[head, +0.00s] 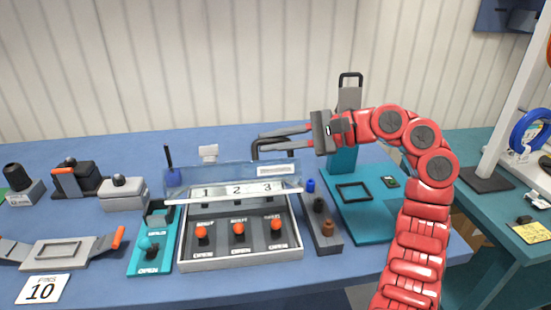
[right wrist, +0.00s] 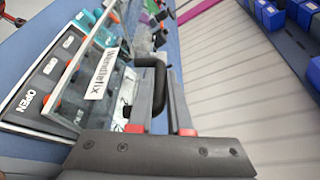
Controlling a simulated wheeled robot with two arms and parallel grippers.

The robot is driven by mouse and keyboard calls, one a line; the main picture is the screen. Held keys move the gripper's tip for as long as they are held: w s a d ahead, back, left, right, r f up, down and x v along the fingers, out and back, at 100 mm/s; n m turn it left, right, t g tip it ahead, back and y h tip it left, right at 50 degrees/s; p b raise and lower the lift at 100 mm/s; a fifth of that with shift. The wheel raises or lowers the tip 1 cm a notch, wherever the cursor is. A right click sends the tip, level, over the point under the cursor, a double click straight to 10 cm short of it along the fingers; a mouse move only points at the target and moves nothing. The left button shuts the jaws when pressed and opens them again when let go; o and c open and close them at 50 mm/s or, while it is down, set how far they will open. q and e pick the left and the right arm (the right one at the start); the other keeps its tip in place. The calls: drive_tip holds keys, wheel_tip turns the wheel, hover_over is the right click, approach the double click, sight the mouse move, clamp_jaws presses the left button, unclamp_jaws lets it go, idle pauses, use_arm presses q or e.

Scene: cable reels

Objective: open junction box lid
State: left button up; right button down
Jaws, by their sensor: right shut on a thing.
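The junction box (head: 187,240) is a grey open-topped case on the blue bench. It holds three orange-knobbed switches marked OPEN. Its clear lid (head: 215,177) stands raised and tilted at the back of the box, above a strip numbered 1, 2, 3. The lid and its white label show close up in the right wrist view (right wrist: 98,72). My right gripper (head: 262,139) reaches in from the right, behind the lid. It is shut on the black lid handle (right wrist: 152,72), which sits between its fingers. My left gripper is not in view.
A teal panel with a knob (head: 150,252) stands left of the box. A strip of coloured knobs (head: 320,224) and a teal stand (head: 372,216) are close on the right.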

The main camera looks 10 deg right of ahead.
drive_tip(key=shift+w+r, duration=0.45)
drive_tip(key=shift+w, duration=0.3)
drive_tip(key=c, duration=1.1)
unclamp_jaws()
drive_tip(key=shift+d, duration=0.1)
drive_tip(key=shift+p+v, duration=1.2)
drive_tip(key=shift+v, duration=7.4)
drive_tip(key=shift+s, duration=0.1)
drive_tip(key=shift+r, duration=0.1)
